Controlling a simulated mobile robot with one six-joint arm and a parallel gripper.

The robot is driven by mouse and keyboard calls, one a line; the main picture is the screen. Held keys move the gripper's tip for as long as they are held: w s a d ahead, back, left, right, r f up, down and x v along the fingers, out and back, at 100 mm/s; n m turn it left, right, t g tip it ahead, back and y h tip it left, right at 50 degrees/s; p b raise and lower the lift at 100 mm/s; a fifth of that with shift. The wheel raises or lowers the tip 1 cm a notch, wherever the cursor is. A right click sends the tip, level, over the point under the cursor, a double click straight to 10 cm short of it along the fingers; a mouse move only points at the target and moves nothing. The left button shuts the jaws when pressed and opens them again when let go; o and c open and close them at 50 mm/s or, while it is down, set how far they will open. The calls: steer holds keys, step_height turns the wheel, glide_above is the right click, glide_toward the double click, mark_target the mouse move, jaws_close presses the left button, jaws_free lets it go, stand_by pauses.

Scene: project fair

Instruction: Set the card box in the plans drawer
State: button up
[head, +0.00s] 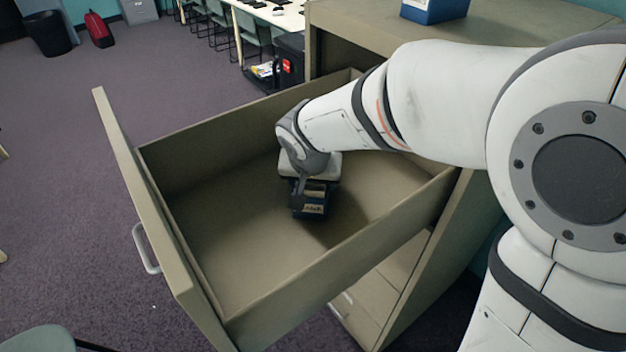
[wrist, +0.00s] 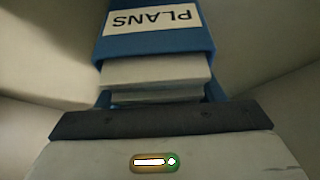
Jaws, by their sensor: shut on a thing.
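The card box (head: 316,211) is a small dark blue box with pale cards in it, seen inside the open plans drawer (head: 215,240). In the wrist view the card box (wrist: 155,45) shows a white label reading PLANS, upside down, and the pale card edges below it. My gripper (head: 308,188) reaches down into the drawer and is shut on the card box; its fingertips are mostly hidden. The box is near the middle of the drawer, toward the cabinet. I cannot tell whether it touches the drawer floor.
The drawer is pulled far out of the beige cabinet (head: 530,25), with a grey handle (head: 145,248) on its front. Its floor looks bare around the box. Another blue box (head: 435,10) stands on the cabinet top. A chair (head: 38,340) shows at the lower left.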

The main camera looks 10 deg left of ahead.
steer(key=shift+f, duration=0.15)
steer(key=o, duration=1.2)
steer(key=shift+r, duration=0.4)
steer(key=v, duration=1.1)
steer(key=shift+s+r+b, duration=0.25)
steer(key=shift+s+b, duration=0.05)
